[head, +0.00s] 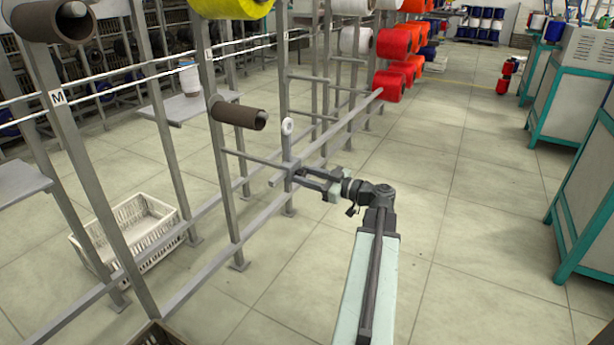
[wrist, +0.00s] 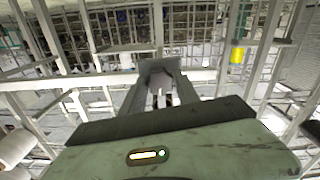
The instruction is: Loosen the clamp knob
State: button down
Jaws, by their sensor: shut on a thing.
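My gripper (head: 303,175) reaches left to the grey metal rack and its fingertips meet a small clamp (head: 288,167) on the horizontal bar. In the wrist view my gripper (wrist: 160,84) is shut on the clamp knob (wrist: 158,80), a grey knob seen between the two fingers. In the head view the knob is hidden by the fingers and cannot be made out. A thin post with a white ring (head: 288,126) stands upright above the clamp. How far the knob is turned cannot be told.
A brown tube (head: 239,114) sticks out from the rack left of my gripper. A white crate (head: 130,232) lies on the floor at the left. Red spools (head: 388,86) hang further back. Teal-framed machines (head: 580,95) stand at the right; the aisle floor between is clear.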

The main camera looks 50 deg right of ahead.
jog(key=shift+n, duration=0.4)
jog(key=c, duration=0.9)
grip_release()
jog(key=v, duration=0.8)
